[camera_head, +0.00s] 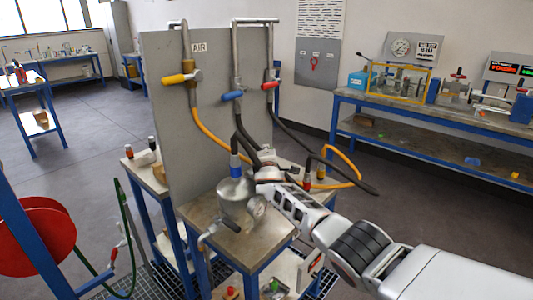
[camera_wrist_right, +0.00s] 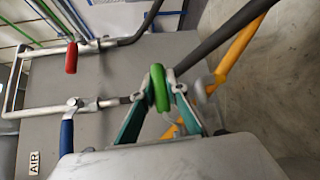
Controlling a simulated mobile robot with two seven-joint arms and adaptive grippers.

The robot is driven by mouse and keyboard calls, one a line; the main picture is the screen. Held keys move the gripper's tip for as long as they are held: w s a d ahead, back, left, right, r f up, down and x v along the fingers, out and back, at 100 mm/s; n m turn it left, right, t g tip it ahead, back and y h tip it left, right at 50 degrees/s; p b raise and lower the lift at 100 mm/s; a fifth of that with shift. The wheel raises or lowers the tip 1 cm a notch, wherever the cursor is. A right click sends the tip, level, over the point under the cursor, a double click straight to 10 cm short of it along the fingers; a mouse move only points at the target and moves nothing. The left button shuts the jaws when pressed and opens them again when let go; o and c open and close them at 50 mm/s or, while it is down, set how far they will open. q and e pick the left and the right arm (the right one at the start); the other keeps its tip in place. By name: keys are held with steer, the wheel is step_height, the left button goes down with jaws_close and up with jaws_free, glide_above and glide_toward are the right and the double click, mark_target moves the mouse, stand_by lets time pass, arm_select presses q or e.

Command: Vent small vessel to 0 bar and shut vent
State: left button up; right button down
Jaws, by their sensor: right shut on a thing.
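The small grey metal vessel (camera_head: 236,197) stands on the near bench, with a round gauge (camera_head: 258,207) on its right side. The gauge's reading is too small to tell. A blue fitting (camera_head: 235,166) sits on top of the vessel. My right gripper (camera_head: 262,172) is beside the vessel's top, and its fingers cover part of the fittings there. In the right wrist view a green valve handle (camera_wrist_right: 160,88) sits between the teal fingertips, and the gripper is shut on it. My left gripper is in neither view.
A grey panel marked AIR (camera_head: 200,120) stands behind the vessel, with yellow (camera_head: 182,78), blue (camera_head: 232,96) and red (camera_head: 270,85) valve handles. Black and orange hoses (camera_head: 212,140) hang close around my right gripper. A red hose reel (camera_head: 36,236) is at left.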

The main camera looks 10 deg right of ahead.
steer(key=shift+f, duration=0.15)
steer(key=c, duration=2)
jaws_free()
steer(key=shift+s+a, duration=0.25)
steer(key=shift+s, duration=0.35)
steer(key=shift+r+v, duration=0.2)
steer(key=shift+v, duration=5.25)
steer(key=shift+d, duration=0.1)
